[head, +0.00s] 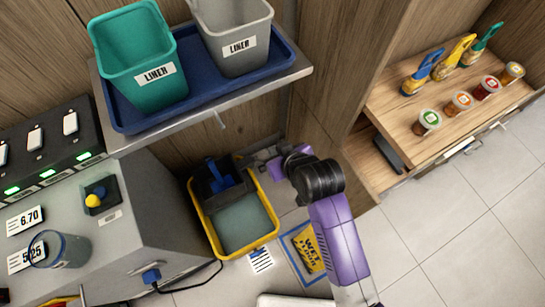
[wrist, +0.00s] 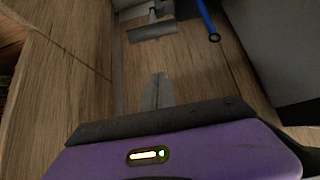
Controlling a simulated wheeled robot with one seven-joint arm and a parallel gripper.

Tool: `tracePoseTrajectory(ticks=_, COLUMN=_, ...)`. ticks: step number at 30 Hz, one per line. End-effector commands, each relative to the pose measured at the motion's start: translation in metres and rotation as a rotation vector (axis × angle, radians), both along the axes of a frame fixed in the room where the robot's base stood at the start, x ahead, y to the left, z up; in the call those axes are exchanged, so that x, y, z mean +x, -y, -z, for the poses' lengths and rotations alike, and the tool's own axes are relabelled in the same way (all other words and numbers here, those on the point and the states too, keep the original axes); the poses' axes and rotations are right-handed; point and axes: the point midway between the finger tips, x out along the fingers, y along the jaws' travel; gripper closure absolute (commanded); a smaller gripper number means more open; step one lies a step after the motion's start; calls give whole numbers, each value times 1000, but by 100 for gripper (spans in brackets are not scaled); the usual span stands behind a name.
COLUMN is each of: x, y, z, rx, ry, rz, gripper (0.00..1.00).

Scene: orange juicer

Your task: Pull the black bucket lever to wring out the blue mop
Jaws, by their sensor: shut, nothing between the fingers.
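The yellow bucket (head: 272,213) stands on the floor below the shelf in the head view, with grey-green water in it. A black wringer part (head: 203,188) sits at its back left, and the blue mop (head: 216,172) shows there. I cannot clearly make out the lever in the head view. My gripper (head: 256,163) is at the bucket's back right corner; its tips are small there, and contact cannot be told. In the wrist view my gripper (wrist: 159,88) is shut and empty, in front of wood panelling. A blue pole (wrist: 206,18) with a dark ring end shows at the top.
A grey T-shaped bracket (wrist: 152,27) is ahead of the fingers in the wrist view. A metal shelf (head: 235,93) with a blue tray overhangs the bucket. A wooden cabinet (head: 330,110) is close on the right, the grey counter (head: 140,205) on the left. A wet-floor sign (head: 306,251) lies in front.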

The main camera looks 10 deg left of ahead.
Motion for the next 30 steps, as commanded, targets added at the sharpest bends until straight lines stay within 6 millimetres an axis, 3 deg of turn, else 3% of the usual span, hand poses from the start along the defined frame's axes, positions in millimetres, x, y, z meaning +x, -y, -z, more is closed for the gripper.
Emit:
tracePoseTrajectory(ticks=9, x=32, y=-23, z=43, rx=1, ry=-2, rz=-1, gripper=100)
tracePoseTrajectory(ticks=15, x=19, y=-14, z=66, rx=-2, ry=-1, rz=-2, gripper=100)
tracePoseTrajectory(ticks=30, x=14, y=-9, z=76, rx=1, ry=2, rz=-1, gripper=100)
